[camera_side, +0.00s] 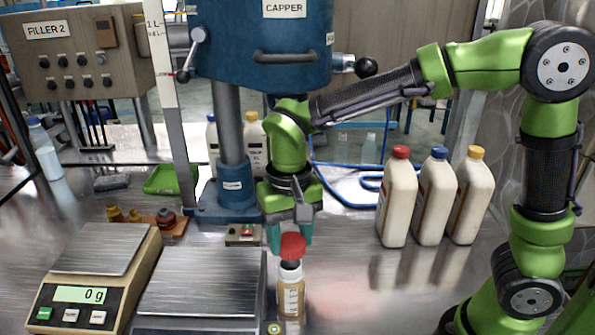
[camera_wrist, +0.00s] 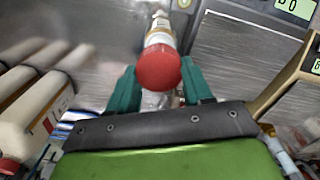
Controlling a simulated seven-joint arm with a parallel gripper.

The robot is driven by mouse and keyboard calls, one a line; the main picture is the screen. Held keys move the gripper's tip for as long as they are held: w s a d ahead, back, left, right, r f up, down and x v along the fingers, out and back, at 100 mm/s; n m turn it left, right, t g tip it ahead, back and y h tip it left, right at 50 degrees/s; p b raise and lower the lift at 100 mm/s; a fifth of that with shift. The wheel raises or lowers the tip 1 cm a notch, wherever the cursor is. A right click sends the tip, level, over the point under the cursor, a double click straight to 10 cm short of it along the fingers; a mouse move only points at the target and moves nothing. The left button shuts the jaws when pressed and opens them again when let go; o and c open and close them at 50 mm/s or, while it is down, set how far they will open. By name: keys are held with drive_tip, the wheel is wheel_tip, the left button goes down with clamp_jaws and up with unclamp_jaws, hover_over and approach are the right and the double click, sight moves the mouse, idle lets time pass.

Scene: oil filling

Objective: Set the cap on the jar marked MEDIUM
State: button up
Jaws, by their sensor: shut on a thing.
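My gripper (camera_side: 290,240), with teal fingers, is shut on a red cap (camera_side: 292,247) in the side view. In the wrist view the red cap (camera_wrist: 158,68) sits between the two teal fingertips (camera_wrist: 160,92). A small clear jar (camera_side: 291,292) with amber contents and a pale label stands upright directly under the cap in the side view. A dark part shows between the cap and the jar's shoulder. I cannot tell whether the cap touches the jar's mouth. The jar (camera_wrist: 160,38) is partly hidden behind the cap in the wrist view. Its marking is not readable.
A steel platform (camera_side: 202,283) stands close left of the jar, with a scale (camera_side: 92,250) reading 0 g farther left. Several white bottles (camera_side: 398,203) stand at right. The table right of the jar is clear.

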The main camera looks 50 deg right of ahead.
sight(290, 262)
drive_tip(key=shift+w+d+r, duration=0.15)
drive_tip(key=shift+w, duration=0.15)
drive_tip(key=shift+f, duration=1.55)
drive_tip(key=shift+f, duration=1)
idle(1.4)
drive_tip(key=o, duration=1.5)
drive_tip(key=shift+c, duration=0.2)
drive_tip(key=shift+r, duration=3)
